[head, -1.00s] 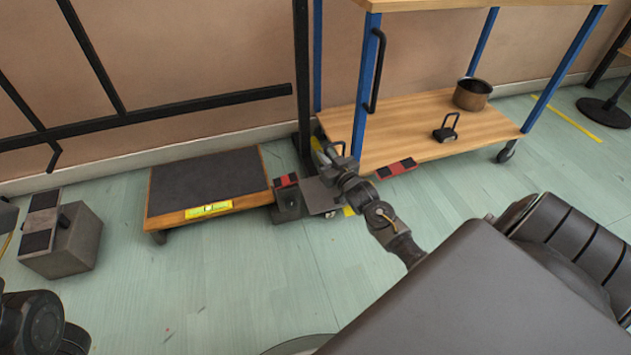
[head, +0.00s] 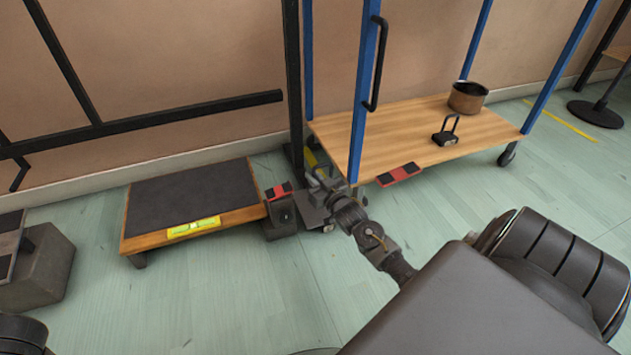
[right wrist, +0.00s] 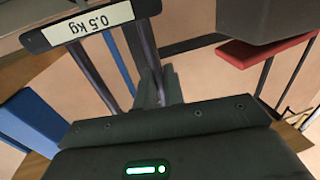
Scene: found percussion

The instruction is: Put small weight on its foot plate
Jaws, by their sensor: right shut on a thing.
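The small weight is a dark block with a looped handle and a white "0.5 kg" label (right wrist: 92,22), close up at the top left of the right wrist view. My right gripper (head: 322,182) is shut on it. In the head view the held weight is small, dark and hard to separate from the gripper. The grey foot plate (head: 313,216) lies low at the base of the black post, just beneath and left of the gripper and partly hidden by it. Whether the weight touches the plate I cannot tell. My left gripper is out of view.
A dark box (head: 283,222) with a red-and-black pad stands left of the plate, against a low platform (head: 195,197). A wooden cart shelf (head: 400,140) on the right carries another handled weight (head: 446,137) and a pot (head: 467,97). A grey block (head: 38,272) stands far left.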

